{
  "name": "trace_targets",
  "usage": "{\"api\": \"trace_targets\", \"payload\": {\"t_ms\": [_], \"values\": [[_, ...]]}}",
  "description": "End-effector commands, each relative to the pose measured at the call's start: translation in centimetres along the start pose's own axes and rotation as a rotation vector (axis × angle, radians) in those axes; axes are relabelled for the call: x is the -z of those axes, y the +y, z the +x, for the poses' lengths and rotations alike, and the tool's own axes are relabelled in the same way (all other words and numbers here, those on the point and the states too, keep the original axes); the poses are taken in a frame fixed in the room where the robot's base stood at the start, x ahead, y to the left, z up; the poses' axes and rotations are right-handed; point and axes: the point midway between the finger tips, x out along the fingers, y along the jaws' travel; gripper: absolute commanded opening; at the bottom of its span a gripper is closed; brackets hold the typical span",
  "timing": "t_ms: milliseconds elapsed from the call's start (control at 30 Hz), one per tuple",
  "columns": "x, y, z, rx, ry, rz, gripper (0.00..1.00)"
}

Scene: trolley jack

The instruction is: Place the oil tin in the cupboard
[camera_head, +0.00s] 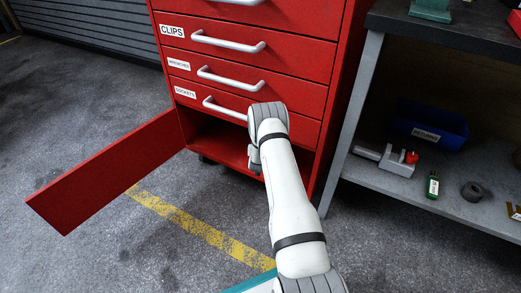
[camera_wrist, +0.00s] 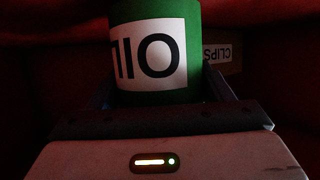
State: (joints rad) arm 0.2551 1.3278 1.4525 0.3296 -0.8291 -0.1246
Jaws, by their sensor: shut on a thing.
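The oil tin (camera_wrist: 155,50) is a green cylinder with a white label; its letters read upside down in the wrist view. My gripper (camera_wrist: 160,88) is shut on it, with a finger on each side of its lower part in the picture. The cupboard (camera_head: 218,143) is the open red compartment under the drawers of the cabinet. Its door (camera_head: 105,175) stands wide open to the left. In the head view my arm reaches into the opening and hides the gripper and the tin. Dark red walls surround the tin in the wrist view. I cannot tell whether the tin touches the cupboard floor.
Shut drawers (camera_head: 245,65) with grey handles are above the opening. To the right, a grey bench shelf (camera_head: 410,197) holds a blue bin (camera_head: 430,126), a small green container (camera_head: 432,185) and other items.

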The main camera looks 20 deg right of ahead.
Motion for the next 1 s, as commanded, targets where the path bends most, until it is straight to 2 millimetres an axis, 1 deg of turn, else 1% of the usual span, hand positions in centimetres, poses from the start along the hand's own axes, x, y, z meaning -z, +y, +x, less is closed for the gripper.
{"api": "trace_targets", "payload": {"t_ms": [33,67,300,433,467,500,700,933,1000], "values": [[-0.85,-0.04,0.50,0.000,0.005,0.001,0.39],[-0.97,-0.04,0.57,0.000,0.005,0.001,0.39],[-0.80,-0.02,0.48,0.000,0.005,0.001,0.39],[-1.11,0.00,0.58,0.000,0.004,0.001,0.39],[-1.18,0.02,0.55,0.000,0.002,0.001,0.75],[-1.17,0.02,0.54,0.000,0.003,0.001,0.79],[-1.15,0.03,0.54,0.000,0.003,0.001,0.95],[-1.09,0.04,0.53,0.000,0.003,0.001,0.95],[-0.79,0.03,0.38,0.000,0.004,0.001,0.95]]}}
